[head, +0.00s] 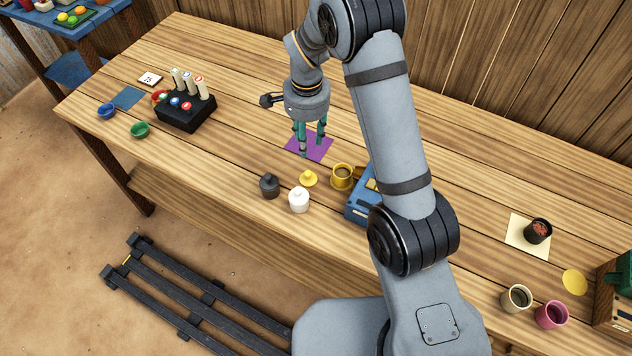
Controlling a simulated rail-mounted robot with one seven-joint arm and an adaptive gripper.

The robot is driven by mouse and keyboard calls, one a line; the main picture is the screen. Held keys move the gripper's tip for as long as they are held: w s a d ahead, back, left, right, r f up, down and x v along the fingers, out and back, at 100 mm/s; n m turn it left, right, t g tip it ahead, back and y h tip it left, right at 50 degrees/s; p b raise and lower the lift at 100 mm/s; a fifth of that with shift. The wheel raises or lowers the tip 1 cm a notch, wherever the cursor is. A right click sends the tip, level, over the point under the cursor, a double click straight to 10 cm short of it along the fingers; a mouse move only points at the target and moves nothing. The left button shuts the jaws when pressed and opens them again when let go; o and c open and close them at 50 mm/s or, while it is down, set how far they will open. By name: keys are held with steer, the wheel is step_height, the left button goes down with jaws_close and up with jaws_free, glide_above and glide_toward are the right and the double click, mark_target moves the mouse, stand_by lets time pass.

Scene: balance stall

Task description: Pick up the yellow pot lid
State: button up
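The yellow pot lid (308,179) lies on the wooden table, a small disc with a knob on top. A yellow pot (342,178), open at the top, stands close to its right. My gripper (310,146) points down over a purple mat (322,151), behind the lid in the picture. Its green fingers are spread apart with nothing seen between them. The gripper is apart from the lid. Whether the fingertips touch the mat cannot be told.
A black pot (269,186) and a white pot (298,200) stand close to the lid's left and front. A blue box (360,207) is partly hidden behind my arm. A black block (187,113) with pegs stands at left. Bare table lies between it and the mat.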

steer(key=s+m, duration=0.1)
steer(key=m, duration=0.2)
steer(key=m+p, duration=0.1)
steer(key=m, duration=0.2)
glide_above(308, 172)
steer(key=shift+g, duration=0.4)
step_height(308, 172, down, 5)
steer(key=shift+w+f, duration=0.1)
steer(key=shift+f+p, duration=1.1)
steer(key=shift+f, duration=1.5)
steer(key=shift+c, duration=1.2)
jaws_close()
